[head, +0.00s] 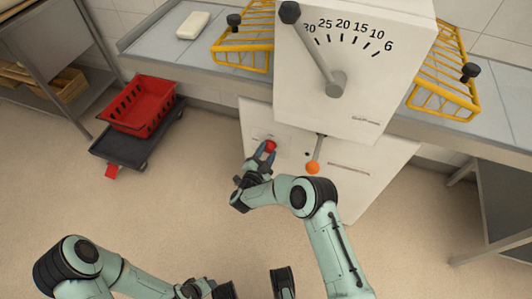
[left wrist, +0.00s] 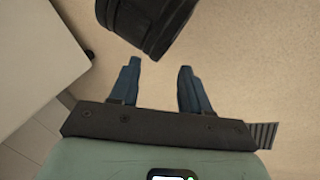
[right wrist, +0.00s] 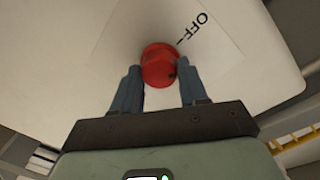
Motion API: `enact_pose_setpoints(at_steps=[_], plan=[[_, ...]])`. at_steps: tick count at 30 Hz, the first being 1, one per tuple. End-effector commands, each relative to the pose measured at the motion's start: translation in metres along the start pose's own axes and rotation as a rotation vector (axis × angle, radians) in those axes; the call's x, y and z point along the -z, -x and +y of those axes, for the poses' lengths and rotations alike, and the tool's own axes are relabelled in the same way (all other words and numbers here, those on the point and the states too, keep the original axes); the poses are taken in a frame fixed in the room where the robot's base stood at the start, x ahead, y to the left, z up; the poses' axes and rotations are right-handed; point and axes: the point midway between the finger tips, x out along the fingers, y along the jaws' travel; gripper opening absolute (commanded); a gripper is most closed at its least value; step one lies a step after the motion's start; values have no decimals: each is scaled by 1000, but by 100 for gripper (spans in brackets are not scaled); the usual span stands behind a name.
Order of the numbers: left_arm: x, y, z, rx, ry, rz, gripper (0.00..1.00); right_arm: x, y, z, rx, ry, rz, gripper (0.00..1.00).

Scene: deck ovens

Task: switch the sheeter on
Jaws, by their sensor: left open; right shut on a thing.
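The sheeter (head: 345,85) is a white machine with a dial numbered 30 to 6 and a grey lever. On its lower front panel is a red knob (head: 270,146). In the right wrist view the red knob (right wrist: 160,66) sits on a white plate with the word OFF and a short line to its right. My right gripper (head: 262,155) is shut on the red knob, with one finger on each side. My left gripper (left wrist: 156,75) is open and empty over the floor, low in the head view, away from the sheeter.
An orange-tipped lever (head: 313,167) hangs just right of the red knob. Yellow wire guards (head: 243,42) flank the sheeter on the grey conveyor beds. A red crate (head: 138,105) sits on a black dolly (head: 122,147) at left. The floor in front is clear.

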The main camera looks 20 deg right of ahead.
Motion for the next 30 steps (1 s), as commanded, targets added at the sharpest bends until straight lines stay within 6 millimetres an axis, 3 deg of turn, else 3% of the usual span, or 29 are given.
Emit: enact_pose_setpoints(at_steps=[18, 30], plan=[[14, -10, -4, 3, 3, 40, 47, -1, 1, 2, 2, -537, -44, 13], [19, -13, -5, 4, 4, 55, 47, -1, 1, 2, 5, -707, -58, 13]])
